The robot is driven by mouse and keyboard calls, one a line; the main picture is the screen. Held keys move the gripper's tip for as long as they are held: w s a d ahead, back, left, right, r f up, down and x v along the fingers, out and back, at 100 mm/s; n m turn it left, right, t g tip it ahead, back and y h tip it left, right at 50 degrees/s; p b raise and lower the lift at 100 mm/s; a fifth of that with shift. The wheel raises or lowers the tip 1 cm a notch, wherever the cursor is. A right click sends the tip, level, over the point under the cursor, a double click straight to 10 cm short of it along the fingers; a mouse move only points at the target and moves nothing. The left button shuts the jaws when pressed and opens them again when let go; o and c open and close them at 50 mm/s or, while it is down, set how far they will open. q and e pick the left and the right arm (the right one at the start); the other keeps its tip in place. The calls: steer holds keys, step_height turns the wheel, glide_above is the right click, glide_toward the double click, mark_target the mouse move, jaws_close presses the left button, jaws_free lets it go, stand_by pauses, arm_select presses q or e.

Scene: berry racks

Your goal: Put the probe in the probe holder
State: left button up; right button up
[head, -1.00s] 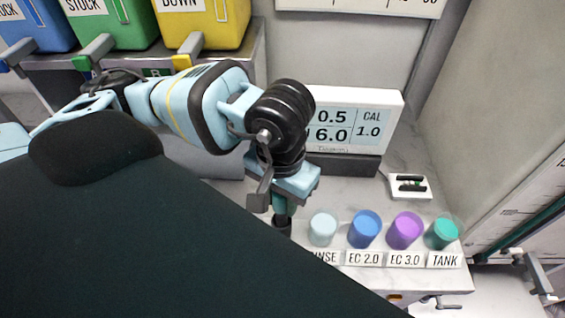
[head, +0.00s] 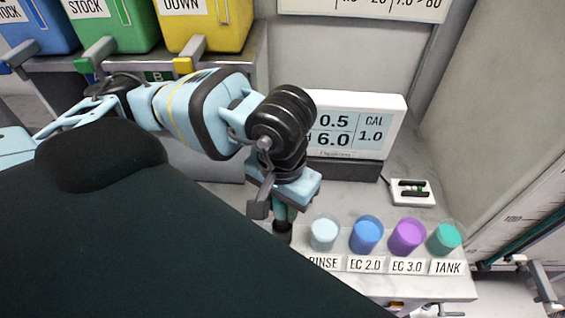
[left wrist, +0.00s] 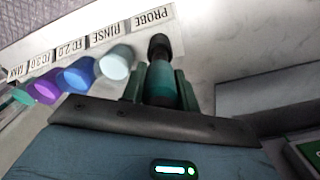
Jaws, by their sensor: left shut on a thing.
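My left gripper (head: 284,211) points down over the bench, left of the row of cups. It is shut on the probe, which has a teal body (left wrist: 161,82) between the fingers in the left wrist view. A black end (left wrist: 159,46) shows past the fingertips, close to the PROBE label (left wrist: 153,17). In the head view a black piece (head: 283,233) shows below the fingers. I cannot tell whether this black part is the probe's end or the holder around it. No separate probe holder can be made out. My right gripper is not in view.
The clear rinse cup (head: 323,234) stands just right of the gripper. Blue (head: 366,236), purple (head: 407,238) and teal (head: 444,240) cups follow. A meter (head: 362,125) stands behind, with a small white tray (head: 424,199) to its right. Coloured jugs stand back left.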

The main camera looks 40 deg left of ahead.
arm_select(q)
steer(key=shift+f, duration=0.15)
stand_by(0.3)
steer(key=o, duration=1.1)
step_height(320, 180, up, 8)
steer(key=shift+f, duration=0.1)
stand_by(0.5)
